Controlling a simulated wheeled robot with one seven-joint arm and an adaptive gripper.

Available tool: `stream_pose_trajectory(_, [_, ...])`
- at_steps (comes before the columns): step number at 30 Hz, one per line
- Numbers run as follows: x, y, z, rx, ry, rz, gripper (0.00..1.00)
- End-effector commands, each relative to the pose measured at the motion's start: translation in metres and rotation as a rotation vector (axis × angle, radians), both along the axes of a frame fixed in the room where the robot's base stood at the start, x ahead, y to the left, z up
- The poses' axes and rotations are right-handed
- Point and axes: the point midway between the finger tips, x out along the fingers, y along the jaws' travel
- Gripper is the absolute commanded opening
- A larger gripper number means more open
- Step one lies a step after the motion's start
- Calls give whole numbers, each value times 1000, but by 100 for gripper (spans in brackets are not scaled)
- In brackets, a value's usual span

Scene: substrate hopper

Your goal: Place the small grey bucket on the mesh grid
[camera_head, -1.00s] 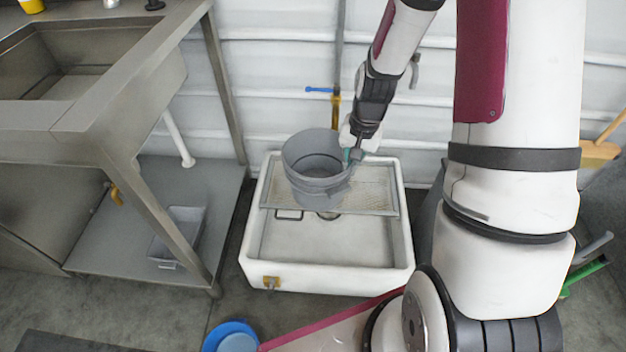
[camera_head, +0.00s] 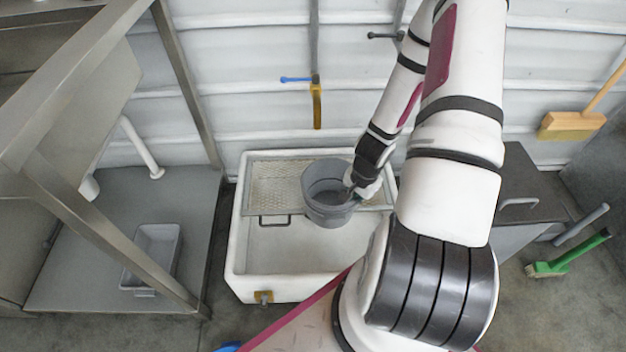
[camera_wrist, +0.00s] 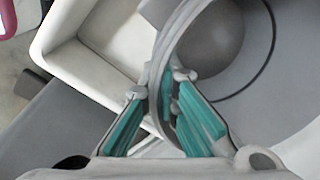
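The small grey bucket (camera_head: 324,205) is over the right part of the mesh grid (camera_head: 280,178), and its lower end overlaps the grid's front edge in the head view. I cannot tell whether it touches the grid. My gripper (camera_head: 352,190) is at the bucket's right rim. In the wrist view, my gripper (camera_wrist: 160,84) has its teal-padded fingers on either side of the bucket's wall (camera_wrist: 157,65), one inside and one outside, and looks shut on it.
The grid spans the back of a white basin (camera_head: 236,245), whose front part is open. A steel sink table (camera_head: 185,85) stands at left with a grey tub (camera_head: 160,245) on its lower shelf. A blue-handled tap (camera_head: 316,100) is on the wall behind. A dark-topped cabinet (camera_head: 535,185) stands at right.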

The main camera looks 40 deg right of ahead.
Motion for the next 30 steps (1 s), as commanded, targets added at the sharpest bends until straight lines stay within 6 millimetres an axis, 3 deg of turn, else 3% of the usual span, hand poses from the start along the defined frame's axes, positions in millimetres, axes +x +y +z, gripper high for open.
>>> stream_pose_trajectory(5, [24,-10,-4,-5,-4,0,0])
stream_pose_trajectory(21, [133,-51,-15,-4,-4,2,0])
stream_pose_trajectory(30, [149,-57,-22,0,-1,-3,0])
